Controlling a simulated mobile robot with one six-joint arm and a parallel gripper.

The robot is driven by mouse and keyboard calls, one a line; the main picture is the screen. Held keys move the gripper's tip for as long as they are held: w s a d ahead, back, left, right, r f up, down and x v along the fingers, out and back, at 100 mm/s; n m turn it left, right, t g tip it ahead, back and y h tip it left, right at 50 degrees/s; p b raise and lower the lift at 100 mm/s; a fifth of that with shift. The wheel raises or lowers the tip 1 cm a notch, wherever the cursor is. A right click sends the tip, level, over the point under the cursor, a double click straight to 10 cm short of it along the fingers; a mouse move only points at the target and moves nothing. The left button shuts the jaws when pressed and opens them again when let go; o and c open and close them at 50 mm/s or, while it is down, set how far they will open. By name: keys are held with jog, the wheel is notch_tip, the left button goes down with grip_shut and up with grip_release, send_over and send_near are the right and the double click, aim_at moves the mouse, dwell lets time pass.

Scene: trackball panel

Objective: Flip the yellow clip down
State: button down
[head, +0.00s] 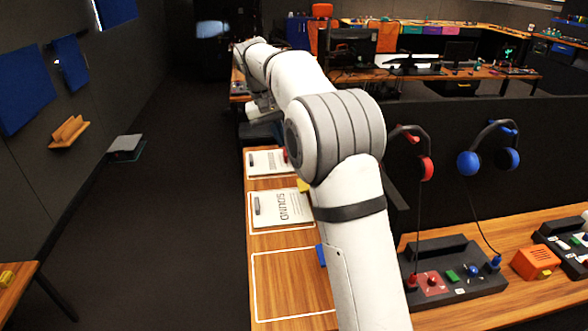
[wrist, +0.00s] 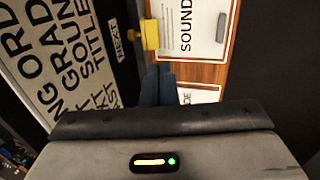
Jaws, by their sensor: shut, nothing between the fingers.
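The yellow clip (wrist: 150,34) shows in the wrist view at the upper middle, at the edge between the dark panel and the wooden desk with the SOUND sheet (wrist: 186,30). In the head view the yellow clip (head: 303,185) is partly hidden behind my arm. I cannot tell its exact tilt. My gripper (wrist: 157,75) is shut and empty; its dark blue fingers point toward the clip and look apart from it, just below it in the wrist view. In the head view my gripper is at the far end of the arm, mostly hidden.
A blue clip (head: 321,254) and a red clip (head: 286,156) sit along the same desk edge. A lettered board (wrist: 55,60) is at the left in the wrist view. Headphones (head: 487,150) hang on the dark partition beside my arm.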

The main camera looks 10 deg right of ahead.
jog(key=shift+d+r, duration=0.1)
jog(key=shift+d, duration=0.05)
jog(key=p+x, duration=0.2)
jog(key=x, duration=1.2)
jog(key=shift+a+h, duration=0.2)
jog(key=shift+h, duration=0.1)
jog(key=shift+f, duration=0.25)
